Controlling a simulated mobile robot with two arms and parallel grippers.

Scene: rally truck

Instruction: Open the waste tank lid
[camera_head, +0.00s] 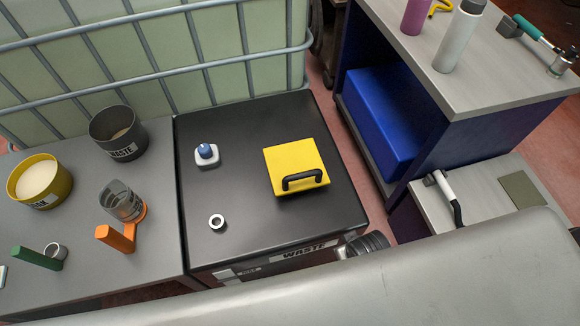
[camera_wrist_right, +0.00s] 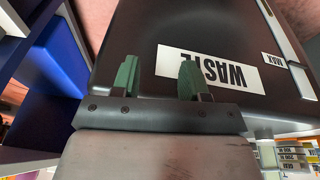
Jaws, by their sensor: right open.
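The waste tank (camera_head: 262,225) is a black box with a flat black top and a white WASTE label on its front. Its yellow square lid (camera_head: 292,160) lies flat on the top, right of the middle, with a black bar handle (camera_head: 304,180) along its near edge. My right gripper (camera_wrist_right: 158,80) shows in the right wrist view, its two green fingers apart and nothing between them. It is in front of the tank's labelled face (camera_wrist_right: 210,68). In the head view I cannot make out its fingers. My left gripper is not in view.
A grey table (camera_head: 75,225) to the left holds a yellow bowl (camera_head: 40,180), a dark waste tub (camera_head: 118,135) and orange and green handled holders. A blue box (camera_head: 385,125) sits in a shelf at right. A caged tank (camera_head: 150,60) stands behind. My grey arm crosses the front.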

